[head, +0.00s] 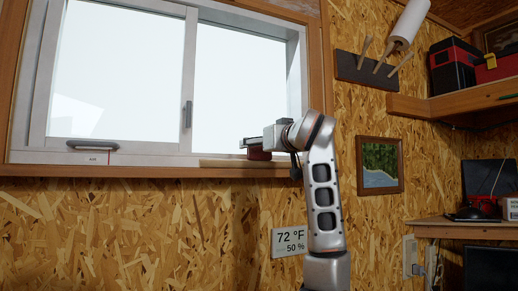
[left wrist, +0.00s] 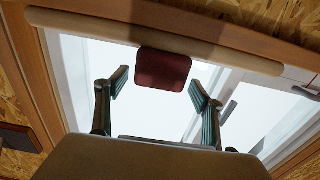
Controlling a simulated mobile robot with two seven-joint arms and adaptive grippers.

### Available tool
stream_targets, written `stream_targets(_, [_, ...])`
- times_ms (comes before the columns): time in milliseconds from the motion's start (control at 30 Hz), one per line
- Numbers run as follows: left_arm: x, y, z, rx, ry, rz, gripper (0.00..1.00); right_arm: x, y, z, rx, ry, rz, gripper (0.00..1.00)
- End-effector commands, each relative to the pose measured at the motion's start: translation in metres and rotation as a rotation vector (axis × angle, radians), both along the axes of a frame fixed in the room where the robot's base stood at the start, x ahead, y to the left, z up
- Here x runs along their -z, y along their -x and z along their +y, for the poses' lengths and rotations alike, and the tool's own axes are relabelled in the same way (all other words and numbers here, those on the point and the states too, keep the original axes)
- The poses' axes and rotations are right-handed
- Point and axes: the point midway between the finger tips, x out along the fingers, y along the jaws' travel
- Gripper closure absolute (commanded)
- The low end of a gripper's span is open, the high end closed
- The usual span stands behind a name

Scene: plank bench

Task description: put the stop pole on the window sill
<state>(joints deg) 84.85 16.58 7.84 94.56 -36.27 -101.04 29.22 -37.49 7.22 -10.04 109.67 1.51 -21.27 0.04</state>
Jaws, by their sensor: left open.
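The stop pole, a long pale wooden rod (head: 225,163), lies along the window sill (head: 110,169) at its right part in the head view. It also shows across the top of the left wrist view (left wrist: 90,25). A dark red block (head: 260,156) is at the pole, under my left gripper (head: 244,144). In the left wrist view, the block (left wrist: 163,70) overlaps the pole and appears between the spread fingertips of my open left gripper (left wrist: 159,80). I see no finger touching the pole. My right gripper is out of view.
The window (head: 120,70) has a grey handle (head: 187,114) and a latch (head: 93,145). A small picture (head: 380,165), a peg rack (head: 372,72) and a shelf (head: 440,102) are on the wall at right. The sill's left part looks mostly clear.

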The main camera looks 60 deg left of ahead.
Motion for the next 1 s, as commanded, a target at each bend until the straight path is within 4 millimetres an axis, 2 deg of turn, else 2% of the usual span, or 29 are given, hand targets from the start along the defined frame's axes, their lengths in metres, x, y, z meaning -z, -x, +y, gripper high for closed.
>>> stream_targets(133, [0.002,0.002,-0.033,0.006,-0.001,-0.003,0.32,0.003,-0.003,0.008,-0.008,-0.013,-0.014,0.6])
stream_targets(300, [0.002,0.005,-0.067,0.006,-0.001,-0.003,0.32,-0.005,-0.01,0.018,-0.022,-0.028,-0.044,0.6])
stream_targets(500, [0.001,0.008,-0.093,0.004,-0.001,-0.002,0.32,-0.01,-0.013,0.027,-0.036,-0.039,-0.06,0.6])
stream_targets(700, [0.0,0.01,-0.101,0.001,-0.001,-0.001,0.32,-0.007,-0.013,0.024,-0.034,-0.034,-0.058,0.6])
stream_targets(1000, [0.0,0.009,-0.101,0.001,-0.001,-0.001,0.32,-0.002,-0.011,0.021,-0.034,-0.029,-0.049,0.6])
